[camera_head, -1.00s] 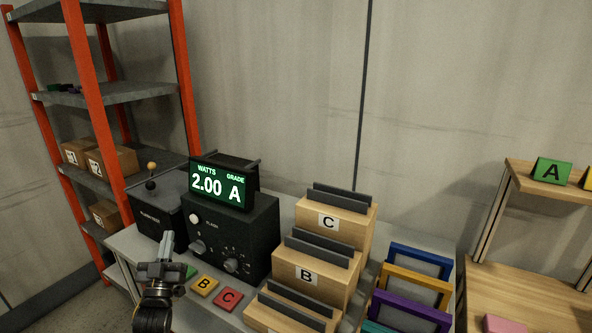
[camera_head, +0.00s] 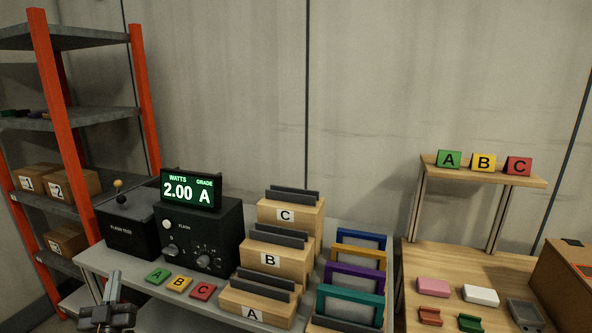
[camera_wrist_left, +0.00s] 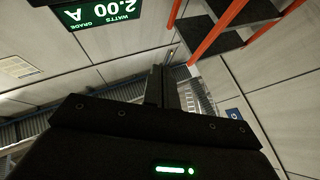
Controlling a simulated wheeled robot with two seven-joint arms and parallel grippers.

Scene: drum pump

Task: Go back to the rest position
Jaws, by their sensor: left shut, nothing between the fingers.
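My left gripper (camera_head: 112,290) shows at the lower left of the head view, pointing up in front of the table's left front part. It is shut and empty, its fingers together, apart from the A, B and C tiles to its right. In the left wrist view the shut fingers (camera_wrist_left: 170,88) show past the dark gripper body. My right gripper is not in view. The black flash meter (camera_head: 200,235) stands on the table behind, its display (camera_head: 190,190) reading 2.00 watts, grade A.
Grey table (camera_head: 100,258) holds a black box (camera_head: 130,232), green A (camera_head: 157,276), yellow B (camera_head: 178,283) and red C (camera_head: 203,291) tiles, wooden holders (camera_head: 275,258) and coloured frames (camera_head: 350,280). An orange-posted shelf (camera_head: 60,110) stands left, a wooden bench (camera_head: 455,262) right.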

